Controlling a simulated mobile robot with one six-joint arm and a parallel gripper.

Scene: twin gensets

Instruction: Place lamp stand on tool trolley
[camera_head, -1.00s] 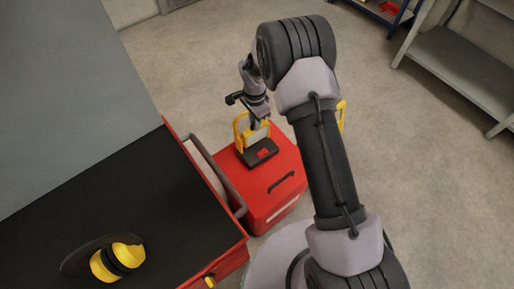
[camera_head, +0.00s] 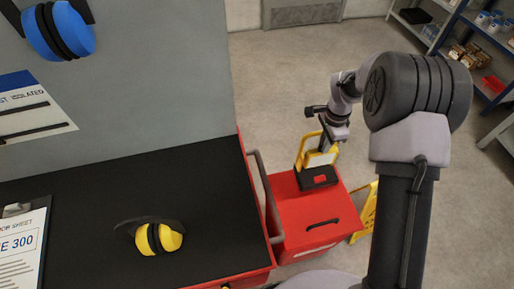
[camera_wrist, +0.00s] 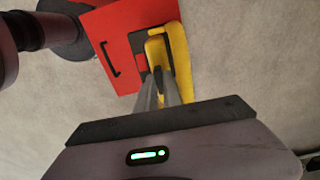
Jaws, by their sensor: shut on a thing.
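The lamp stand (camera_head: 318,176), with a yellow frame and a dark base bearing a red patch, shows over the top of a red box in the head view. My gripper (camera_head: 327,143) is shut on its upper part; the fingertips are partly hidden there. In the wrist view my gripper (camera_wrist: 158,75) reaches to the yellow frame of the lamp stand (camera_wrist: 155,50). I cannot tell whether its base touches the box. A red unit with a black top and grey side handle, which looks like the tool trolley (camera_head: 90,205), stands left of it.
The red box (camera_head: 312,222) has a black handle. A yellow floor sign (camera_head: 366,212) stands beside it. Yellow ear defenders (camera_head: 158,238) and a clipboard (camera_head: 22,240) lie on the black top, with free room between and behind them. Shelves (camera_head: 470,45) stand at the back right.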

